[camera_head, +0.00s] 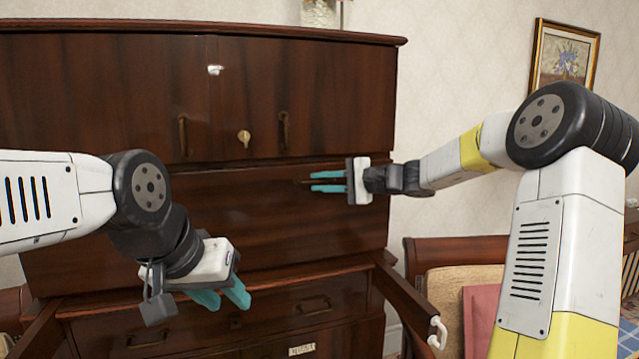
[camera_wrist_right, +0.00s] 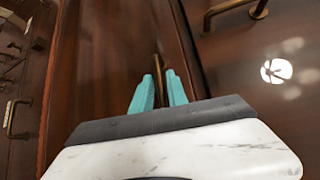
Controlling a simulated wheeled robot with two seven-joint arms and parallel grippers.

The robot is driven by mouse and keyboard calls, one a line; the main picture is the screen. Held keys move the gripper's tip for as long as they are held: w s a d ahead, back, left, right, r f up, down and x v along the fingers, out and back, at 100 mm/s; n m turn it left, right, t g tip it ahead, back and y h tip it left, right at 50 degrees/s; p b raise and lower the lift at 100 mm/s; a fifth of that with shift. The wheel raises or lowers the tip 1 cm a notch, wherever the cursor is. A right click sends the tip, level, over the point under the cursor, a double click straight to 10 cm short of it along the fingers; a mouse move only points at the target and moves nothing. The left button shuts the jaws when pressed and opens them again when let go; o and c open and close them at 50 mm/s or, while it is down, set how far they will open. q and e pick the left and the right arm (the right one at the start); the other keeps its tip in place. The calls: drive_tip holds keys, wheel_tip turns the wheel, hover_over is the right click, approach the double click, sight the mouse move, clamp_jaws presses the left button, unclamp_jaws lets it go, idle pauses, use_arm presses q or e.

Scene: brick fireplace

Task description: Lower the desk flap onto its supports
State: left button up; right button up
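The dark wood desk flap (camera_head: 230,215) stands upright, closed against the cabinet front between the upper doors and the drawers. A brass handle (camera_head: 304,182) is on it. My right gripper (camera_head: 312,182) is at the flap's upper right with its teal fingers apart. In the right wrist view the brass handle (camera_wrist_right: 159,70) shows between the two fingers (camera_wrist_right: 160,85); contact is not clear. My left gripper (camera_head: 228,303) is open and empty, low in front of the drawers. Wooden supports stick out below the flap at right (camera_head: 405,300) and left (camera_head: 42,328).
Upper doors (camera_head: 310,90) with brass handles and a key (camera_head: 244,138) are shut. Drawers (camera_head: 300,300) sit below the flap. A cushioned chair (camera_head: 455,290) stands at right.

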drive_tip(key=shift+w+a, duration=0.15)
drive_tip(key=shift+a, duration=0.1)
clamp_jaws()
drive_tip(key=shift+f, duration=0.1)
idle(1.2)
